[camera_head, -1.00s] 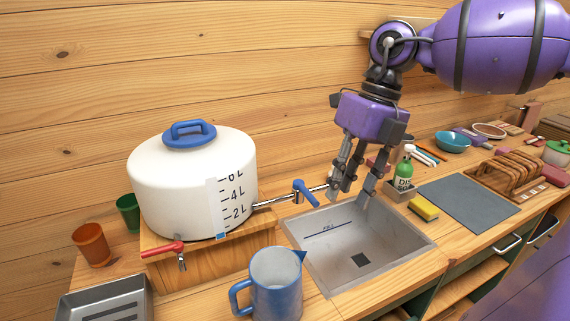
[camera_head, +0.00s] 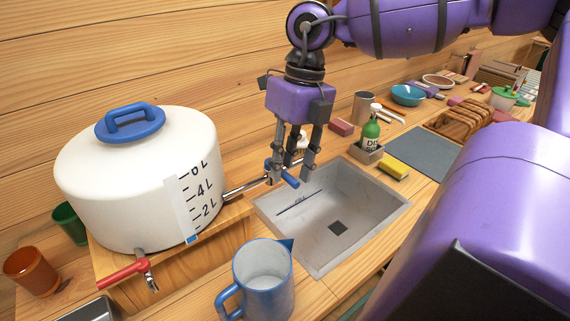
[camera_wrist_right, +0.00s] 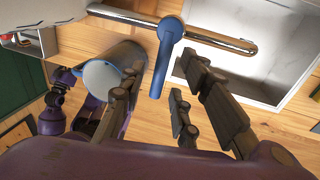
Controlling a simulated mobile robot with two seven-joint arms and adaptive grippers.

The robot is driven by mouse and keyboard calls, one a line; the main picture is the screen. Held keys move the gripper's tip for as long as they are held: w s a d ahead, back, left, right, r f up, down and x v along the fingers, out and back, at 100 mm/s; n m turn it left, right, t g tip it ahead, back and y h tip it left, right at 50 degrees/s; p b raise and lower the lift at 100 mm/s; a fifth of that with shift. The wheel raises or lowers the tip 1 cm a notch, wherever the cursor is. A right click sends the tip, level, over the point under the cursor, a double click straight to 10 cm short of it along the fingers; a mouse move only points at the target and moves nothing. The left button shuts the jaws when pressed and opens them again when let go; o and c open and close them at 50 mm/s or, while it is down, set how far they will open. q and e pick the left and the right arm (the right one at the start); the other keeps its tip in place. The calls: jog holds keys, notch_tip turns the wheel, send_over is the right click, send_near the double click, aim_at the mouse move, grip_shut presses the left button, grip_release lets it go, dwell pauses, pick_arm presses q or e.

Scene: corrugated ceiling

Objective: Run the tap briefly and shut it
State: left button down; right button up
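The metal tap pipe (camera_head: 243,188) runs from the white tank (camera_head: 120,185) towards the sink. Its blue lever (camera_head: 289,181) sticks out over the sink's left edge; in the right wrist view the lever (camera_wrist_right: 160,70) points down from its round pivot. My right gripper (camera_head: 294,177) is pointing down at the lever, with its fingers apart. In the right wrist view the lever lies in front of the gap between the fingers (camera_wrist_right: 150,112), which are not closed on it. No water shows from the pipe. My left gripper is not in view.
The grey sink (camera_head: 375,222) is empty. A blue jug (camera_head: 262,285) stands at its front left. A second tap with a red lever (camera_head: 122,273) is on the tank's front. A soap bottle (camera_head: 371,130) and yellow sponge (camera_head: 393,166) stand behind the sink.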

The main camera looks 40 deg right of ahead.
jog(key=shift+a+f, duration=0.1)
jog(key=shift+f, duration=0.05)
grip_shut()
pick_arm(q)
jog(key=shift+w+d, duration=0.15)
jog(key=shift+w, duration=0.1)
